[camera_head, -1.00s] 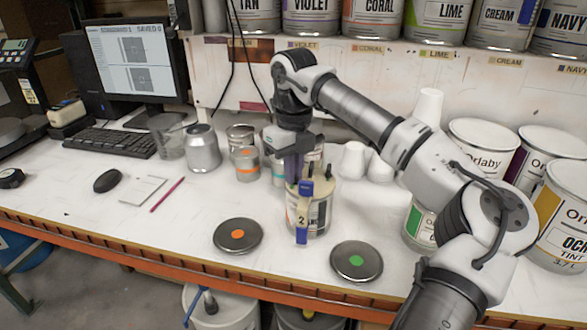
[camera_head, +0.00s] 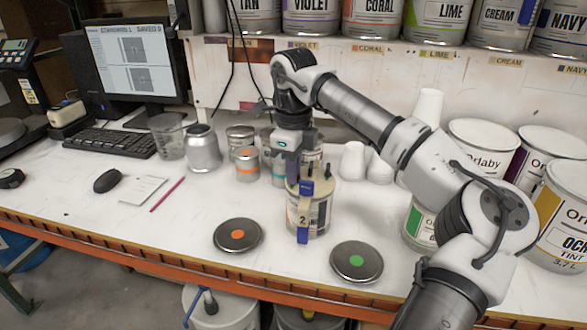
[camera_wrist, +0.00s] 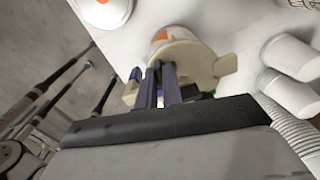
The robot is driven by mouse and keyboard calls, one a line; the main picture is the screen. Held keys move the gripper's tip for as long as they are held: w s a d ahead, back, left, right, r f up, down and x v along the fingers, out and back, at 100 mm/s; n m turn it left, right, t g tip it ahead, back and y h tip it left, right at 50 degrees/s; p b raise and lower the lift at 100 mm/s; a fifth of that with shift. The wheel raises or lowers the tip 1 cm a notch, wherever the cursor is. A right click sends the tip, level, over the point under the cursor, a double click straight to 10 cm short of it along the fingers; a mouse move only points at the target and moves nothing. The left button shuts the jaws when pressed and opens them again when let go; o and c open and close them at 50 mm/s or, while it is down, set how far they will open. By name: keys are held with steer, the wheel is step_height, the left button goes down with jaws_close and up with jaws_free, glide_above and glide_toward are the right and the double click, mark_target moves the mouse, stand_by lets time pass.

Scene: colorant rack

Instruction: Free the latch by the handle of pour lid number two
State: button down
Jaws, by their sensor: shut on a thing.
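The can with pour lid number two (camera_head: 323,187) stands upright near the bench's middle; its cream lid also shows in the wrist view (camera_wrist: 190,58). A cream strap marked "2" (camera_head: 303,219) hangs down the can's front, with a blue clip (camera_head: 306,189) at its top and another blue piece (camera_head: 302,237) at its bottom. My gripper (camera_head: 293,174) points down at the lid's left side and is shut on its handle. In the wrist view my purple-grey fingers (camera_wrist: 163,84) are close together against the lid. The grasped part is mostly hidden between them.
Two loose round lids lie in front, one with an orange dot (camera_head: 238,235) and one with a green dot (camera_head: 356,261). Small cans (camera_head: 246,164) stand behind left, white cups (camera_head: 352,160) behind right. Large paint cans (camera_head: 482,150) fill the right. The bench's left front is mostly clear.

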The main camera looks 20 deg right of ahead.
steer(key=shift+n, duration=0.5)
steer(key=c, duration=1.8)
jaws_free()
step_height(320, 180, up, 14)
steer(key=shift+f+b, duration=0.1)
steer(key=shift+b, duration=0.5)
